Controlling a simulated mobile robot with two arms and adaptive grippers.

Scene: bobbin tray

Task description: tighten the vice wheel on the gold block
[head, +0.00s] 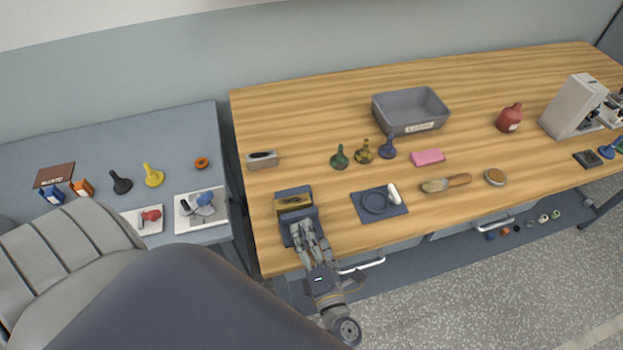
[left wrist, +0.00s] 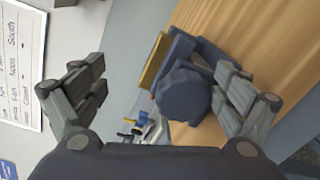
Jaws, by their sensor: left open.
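The dark blue vice (head: 293,191) stands near the front left edge of the wooden workbench. A gold block (head: 294,203) sits between its jaws; it also shows edge-on in the left wrist view (left wrist: 154,63). The vice wheel (left wrist: 184,95), a dark blue faceted knob, faces the left wrist camera. My left gripper (head: 309,234) is at the front of the vice and hides the wheel in the head view. In the left wrist view its fingers are spread wide and open, with the wheel between them, closer to the right-hand finger. My right gripper is not in view.
A blue mat with a round dish (head: 376,203) lies right of the vice. A brush (head: 446,184), several bobbin-like pieces and a grey bin (head: 410,110) are further off. A small grey box (head: 262,160) stands behind the vice. A lower grey table (head: 100,145) is at left.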

